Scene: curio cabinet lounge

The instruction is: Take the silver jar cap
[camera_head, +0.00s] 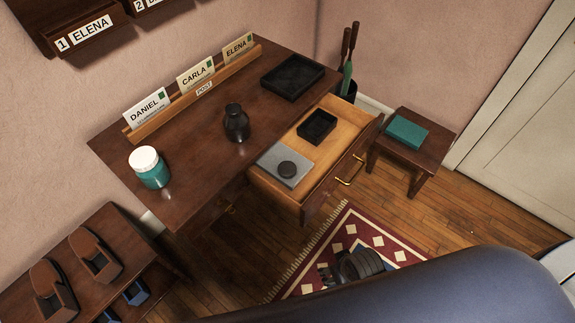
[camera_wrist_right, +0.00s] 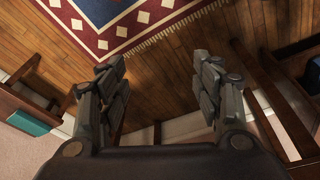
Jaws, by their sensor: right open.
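A teal jar (camera_head: 152,176) stands upright near the left front of the dark wooden desk. A pale, whitish-silver cap (camera_head: 143,158) sits on top of it. My right gripper (camera_head: 352,266) is low over the patterned rug, well to the right of the jar and partly hidden by my own body. In the right wrist view it (camera_wrist_right: 160,75) is open, with nothing between its fingers. The jar and cap do not show in that view. My left gripper is not in view.
The desk (camera_head: 200,196) also holds a dark vase (camera_head: 236,124), a card rack (camera_head: 195,92) and a black tray (camera_head: 292,77). An open drawer (camera_head: 346,126) juts out at the right. A small stool (camera_head: 438,143) bears a teal book (camera_head: 406,132). A low shelf (camera_head: 112,220) stands at left.

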